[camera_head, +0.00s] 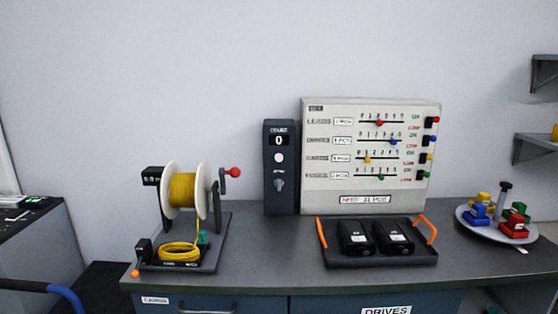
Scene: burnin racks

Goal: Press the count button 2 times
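A dark upright counter box (279,195) stands on the bench against the back wall, left of the white panel. Its small display (279,140) near the top reads 0 under a label that looks like COUNT. A round white button (279,158) sits just below the display. A grey knob or switch (279,184) is lower on the same face. Neither of my grippers shows in the head view.
The bench (265,262) holds a yellow cable spool (182,190) at left, a tray with orange handles (375,262) carrying two black drives, a white slider panel (345,185) and a round plate (464,217) with coloured blocks. Bench in front of the counter is clear.

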